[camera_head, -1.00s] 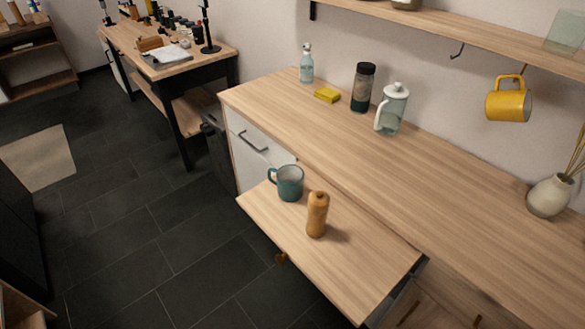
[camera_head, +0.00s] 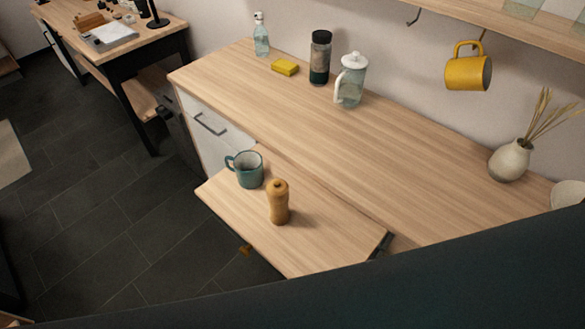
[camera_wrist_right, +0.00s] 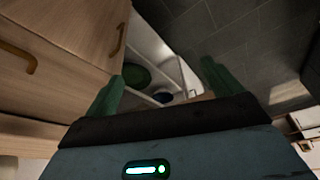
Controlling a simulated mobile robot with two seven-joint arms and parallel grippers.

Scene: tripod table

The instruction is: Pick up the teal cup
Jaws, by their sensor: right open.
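The teal cup (camera_head: 249,172) stands upright on the lower pull-out wooden board (camera_head: 325,232), near its far-left corner, with its handle pointing left. A wooden pepper mill (camera_head: 279,203) stands upright just to the right of the cup and nearer the camera. My right gripper (camera_wrist_right: 163,70) shows in the right wrist view with its two green fingers spread and nothing between them. The cup cannot be made out in that view. Neither gripper shows in the head view, where a dark band covers the bottom edge.
The counter (camera_head: 320,130) behind holds a bottle (camera_head: 261,36), a yellow sponge (camera_head: 285,67), a dark-lidded jar (camera_head: 319,58), a glass pitcher (camera_head: 352,82) and a vase (camera_head: 509,161). A yellow mug (camera_head: 468,70) hangs above. Cabinet handles (camera_wrist_right: 17,56) are close to my right gripper.

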